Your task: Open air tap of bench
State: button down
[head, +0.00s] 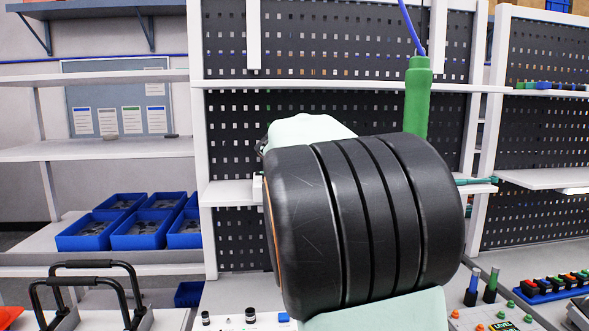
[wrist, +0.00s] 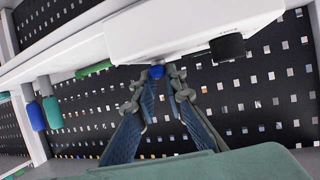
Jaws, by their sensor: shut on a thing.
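In the wrist view, a small blue knob (wrist: 157,71), apparently the air tap, sits at the lower edge of a white housing (wrist: 175,30). My gripper (wrist: 158,83) reaches up to it, with its two blue-grey fingers converging on either side of the knob. It is shut on the knob, whose body is mostly hidden between the fingertips. How far the tap is turned cannot be told. In the head view, my arm's black and pale green links cover the gripper and the tap.
A green hanging tool (head: 417,98) on a blue cord is right of my arm. Blue bins (head: 92,232) stand at left. A white shelf (head: 225,192) crosses the pegboard behind my arm. In the wrist view, a black block (wrist: 227,48) juts from the housing, close right of the fingers.

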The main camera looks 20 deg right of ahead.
jog(key=shift+s+d+r+n+t+y+p, duration=0.15)
jog(key=shift+n+y+p, duration=0.25)
jog(key=shift+p, duration=1.1)
jog(key=shift+d+r+n+t+y+p, duration=0.1)
jog(key=shift+d+n+y+p, duration=0.25)
jog(key=shift+p, duration=1.1)
jog(key=shift+s+d+r+n+t+y+p, duration=0.15)
jog(key=shift+n+y+p, duration=0.25)
jog(key=shift+p, duration=1.1)
jog(key=y+p, duration=0.1)
jog(key=p, duration=0.2)
jog(key=shift+f+n+t+p, duration=0.3)
jog(key=shift+n, duration=0.05)
jog(key=shift+w+a+f, duration=0.1)
jog(key=c, duration=2)
grip_release()
jog(key=shift+o, duration=0.2)
jog(key=v, duration=0.7)
jog(key=shift+s, duration=0.25)
